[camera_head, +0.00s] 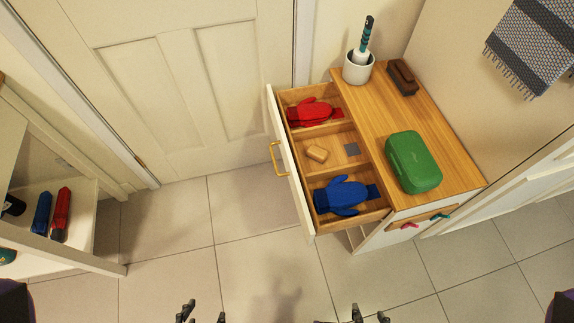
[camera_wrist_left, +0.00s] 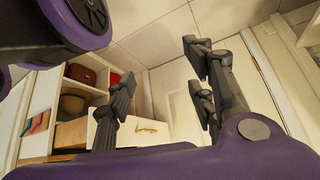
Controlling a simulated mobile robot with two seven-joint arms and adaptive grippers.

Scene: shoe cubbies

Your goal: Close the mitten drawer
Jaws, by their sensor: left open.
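The mitten drawer (camera_head: 291,178) is pulled out to the left of the wooden-topped cabinet. It has a pale front and a brass handle (camera_head: 277,158). In the left wrist view a brass handle (camera_wrist_left: 147,128) shows on a pale front. My left gripper (camera_head: 203,314) is open and empty at the bottom edge of the head view, apart from the drawer. My right gripper (camera_head: 369,314) is at the bottom edge, fingers apart, apart from the drawer.
The cabinet top (camera_head: 375,130) bears a green case (camera_head: 413,162), a brown brush (camera_head: 402,77) and a white pot (camera_head: 357,67) with a handled tool. A panelled door (camera_head: 180,85) stands behind. A shelf unit (camera_head: 80,262) is at left. Tiled floor (camera_head: 245,235) between is clear.

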